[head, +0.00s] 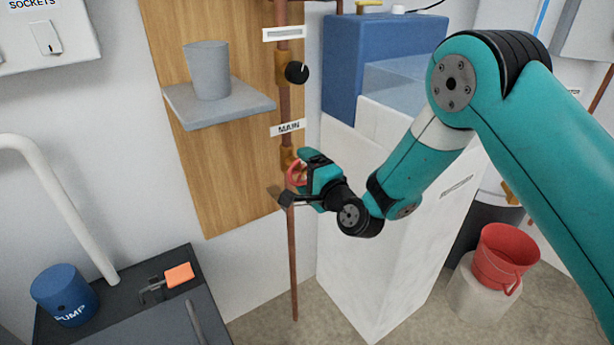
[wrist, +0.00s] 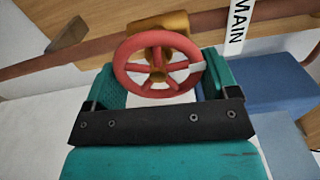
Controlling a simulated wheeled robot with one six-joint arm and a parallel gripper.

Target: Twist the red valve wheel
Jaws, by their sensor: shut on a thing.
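The red valve wheel (wrist: 133,82) is a spoked ring on a brass valve body (wrist: 165,22), with a white mark on its rim. In the head view the wheel (head: 295,174) sits on the copper pipe just below the MAIN label, partly hidden by my gripper. My gripper (head: 300,178) reaches it from the right. In the wrist view my gripper (wrist: 160,85) has one teal finger on each side of the wheel, shut on its rim. The exact contact at the fingertips is partly hidden.
The copper pipe (head: 293,260) runs down the wall, with a black knob (head: 297,72) above the MAIN label (head: 288,128). A grey shelf (head: 222,106) bears a grey cup (head: 208,70). A white block (head: 385,240) stands close to the right of my gripper. A red bucket (head: 500,262) is at lower right.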

